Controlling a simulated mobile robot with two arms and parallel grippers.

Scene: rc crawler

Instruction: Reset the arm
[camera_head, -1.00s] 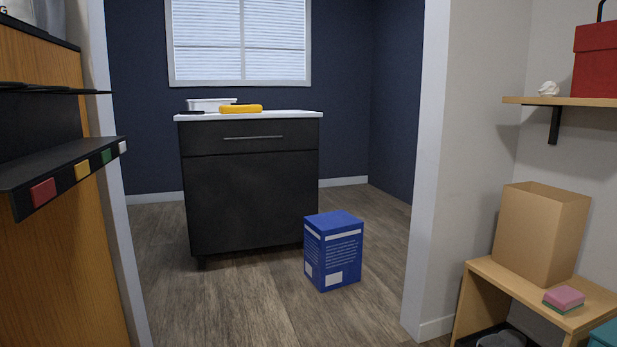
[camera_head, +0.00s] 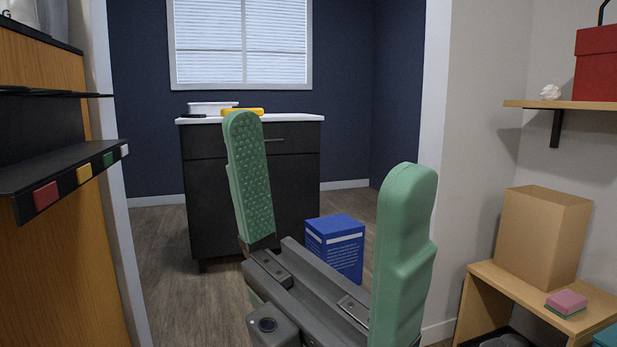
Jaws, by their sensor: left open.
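My left gripper (camera_head: 322,150) is large in the middle of the head view, pointing up. Its two green padded fingers stand wide apart with nothing between them. The left finger overlaps the dark cabinet behind, and the right finger overlaps the right side of the doorway. My right gripper is not in view.
A blue box (camera_head: 335,240) stands on the floor beyond my gripper, partly hidden by it. A dark cabinet (camera_head: 205,200) with a white top stands behind. A wooden bench (camera_head: 500,280) holds a cardboard box (camera_head: 540,235) at right. A black shelf (camera_head: 60,180) juts out at left.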

